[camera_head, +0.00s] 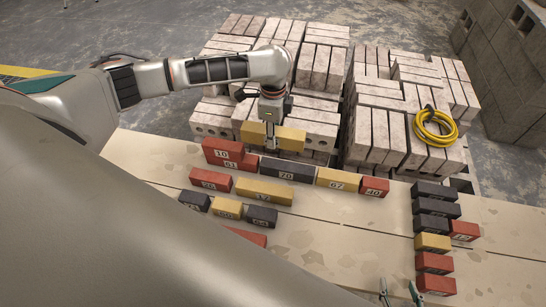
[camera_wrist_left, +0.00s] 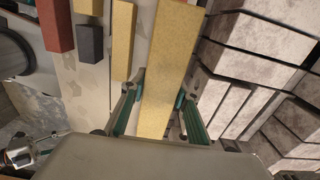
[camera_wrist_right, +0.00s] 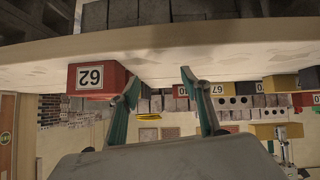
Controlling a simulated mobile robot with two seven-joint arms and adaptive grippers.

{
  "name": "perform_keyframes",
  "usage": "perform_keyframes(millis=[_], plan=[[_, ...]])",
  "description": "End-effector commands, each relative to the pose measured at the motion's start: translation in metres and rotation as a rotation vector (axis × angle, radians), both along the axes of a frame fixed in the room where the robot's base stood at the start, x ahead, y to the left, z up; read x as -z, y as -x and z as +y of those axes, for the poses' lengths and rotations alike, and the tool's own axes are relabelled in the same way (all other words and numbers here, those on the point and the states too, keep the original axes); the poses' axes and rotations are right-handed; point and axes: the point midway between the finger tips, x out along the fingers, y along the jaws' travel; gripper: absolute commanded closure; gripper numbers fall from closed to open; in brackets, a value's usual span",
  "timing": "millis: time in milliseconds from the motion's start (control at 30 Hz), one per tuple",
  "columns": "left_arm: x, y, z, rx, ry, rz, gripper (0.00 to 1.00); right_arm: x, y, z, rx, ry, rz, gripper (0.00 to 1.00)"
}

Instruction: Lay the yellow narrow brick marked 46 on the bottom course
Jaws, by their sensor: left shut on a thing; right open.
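My left gripper (camera_head: 271,146) is shut on a long yellow brick (camera_head: 288,138), held level near the far edge of the table, just above and behind the dark brick 70 (camera_head: 287,170). The held brick (camera_wrist_left: 168,65) also shows between the fingers in the left wrist view; I see no number on it. The back row has red brick 61 (camera_head: 230,163) with red brick 10 (camera_head: 222,152) on it, then dark 70, yellow 67 (camera_head: 337,179) and red 40 (camera_head: 374,187). My right gripper (camera_head: 400,296) is open and empty at the front edge.
Loose bricks lie nearer, including a long yellow one (camera_head: 264,191) and a small yellow one (camera_head: 228,208). A column of bricks (camera_head: 434,225) stands at right. Pale block stacks (camera_head: 380,125) with a yellow hose (camera_head: 434,127) stand behind. The table's middle is clear.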

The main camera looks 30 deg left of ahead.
Motion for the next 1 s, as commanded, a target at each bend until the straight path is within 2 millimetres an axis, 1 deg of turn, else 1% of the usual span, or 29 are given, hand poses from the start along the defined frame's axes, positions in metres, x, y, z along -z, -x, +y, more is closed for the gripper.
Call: perform_keyframes(millis=[33, 100, 200, 300, 400, 500, 567, 667, 800, 867, 1000], plan=[[0.011, 0.0, -0.002, -0.002, 0.003, 0.0, 1.0, 0.002, 0.0, 0.0, -0.004, 0.001, -0.001, 0.53], [0.026, 0.0, -0.002, -0.001, 0.003, 0.0, 1.0, 0.003, -0.001, 0.002, -0.009, -0.001, -0.005, 0.53], [0.046, 0.0, -0.001, -0.002, 0.003, -0.001, 1.0, 0.002, -0.002, 0.008, -0.015, -0.008, -0.012, 0.53], [0.06, -0.001, -0.001, 0.0, 0.003, -0.002, 1.0, -0.002, -0.005, 0.011, -0.019, -0.015, -0.022, 0.53], [0.068, -0.001, -0.001, -0.001, 0.002, -0.001, 1.0, -0.007, -0.009, 0.013, -0.019, -0.019, -0.036, 0.53], [0.072, -0.001, -0.001, -0.001, 0.002, -0.003, 1.0, -0.011, -0.012, 0.014, -0.021, -0.022, -0.045, 0.53], [0.074, -0.001, -0.001, -0.001, 0.002, -0.003, 1.0, -0.011, -0.013, 0.014, -0.021, -0.022, -0.046, 0.53], [0.083, -0.001, -0.001, 0.0, 0.001, -0.002, 1.0, -0.009, -0.013, 0.015, -0.021, -0.023, -0.046, 0.53], [0.103, 0.0, -0.001, 0.0, 0.002, -0.001, 1.0, -0.006, -0.012, 0.019, -0.026, -0.028, -0.046, 0.53], [0.11, -0.001, -0.001, -0.002, 0.002, -0.001, 1.0, -0.005, -0.012, 0.021, -0.029, -0.03, -0.047, 0.53], [0.114, -0.002, -0.001, 0.0, 0.002, -0.004, 1.0, -0.008, -0.012, 0.026, -0.036, -0.035, -0.051, 0.53]])
